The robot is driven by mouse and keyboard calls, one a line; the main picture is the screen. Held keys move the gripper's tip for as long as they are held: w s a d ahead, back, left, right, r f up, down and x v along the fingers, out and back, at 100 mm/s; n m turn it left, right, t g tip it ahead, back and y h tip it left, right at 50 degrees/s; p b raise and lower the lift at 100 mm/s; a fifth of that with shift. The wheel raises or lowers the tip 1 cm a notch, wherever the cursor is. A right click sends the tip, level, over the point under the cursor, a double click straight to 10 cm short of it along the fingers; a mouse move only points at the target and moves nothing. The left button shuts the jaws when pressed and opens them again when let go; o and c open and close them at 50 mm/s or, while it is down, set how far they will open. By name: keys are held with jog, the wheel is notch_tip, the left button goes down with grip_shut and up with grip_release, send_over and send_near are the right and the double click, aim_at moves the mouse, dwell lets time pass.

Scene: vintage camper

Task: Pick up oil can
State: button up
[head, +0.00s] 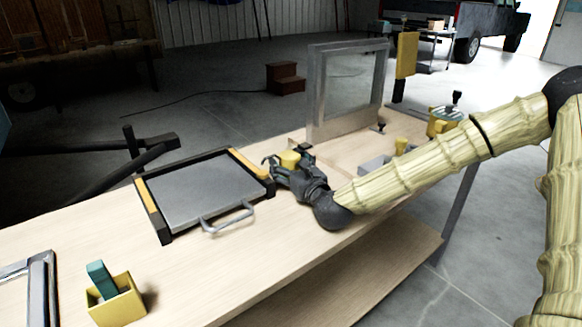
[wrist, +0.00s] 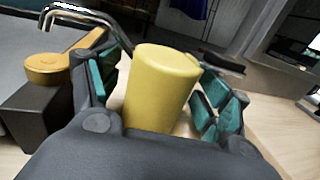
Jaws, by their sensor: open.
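A plain yellow cylinder (wrist: 160,85), which looks like the oil can, stands between the fingers of my gripper (wrist: 163,90). In the head view the yellow top of this can (head: 288,159) shows at my gripper (head: 287,168), on the wooden workbench right of a grey metal press. My gripper is open. Its teal finger pads lie on both sides of the can. A gap shows on the left; contact on the right is unclear. The can's lower part is hidden by the gripper's palm.
The grey hinged press (head: 200,190) with a bar handle is close left of my gripper. A framed clear panel (head: 345,90) stands upright behind. A yellow box (head: 117,302) holding a teal block is at the front left. The bench between is bare.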

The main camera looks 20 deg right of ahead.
jog(key=c, duration=1.3)
jog(key=shift+o, duration=0.2)
